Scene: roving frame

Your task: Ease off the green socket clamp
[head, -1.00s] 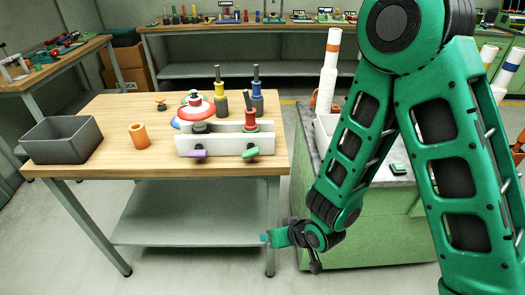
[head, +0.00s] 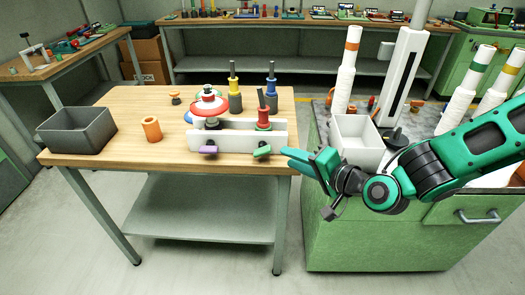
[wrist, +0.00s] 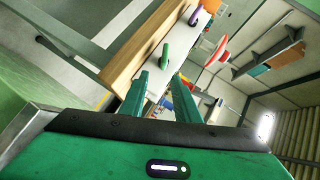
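The green socket clamp (head: 262,151) is a small green handle low on the front face of the white fixture block (head: 238,142), below the red socket piece (head: 263,121). It also shows in the wrist view (wrist: 165,55), just past the fingertips. My gripper (head: 298,158) is at the table's right front corner, to the right of the green clamp and apart from it. In the wrist view my gripper (wrist: 160,76) has its two fingers spread with nothing between them. A purple clamp (head: 209,150) sits on the same block, to the left.
A red dome-shaped part (head: 209,104) and black-topped yellow (head: 235,95) and blue (head: 270,95) pieces stand at the block. An orange cylinder (head: 151,129) and a grey bin (head: 77,130) are farther left. A white open box (head: 356,140) stands on the green cabinet at right.

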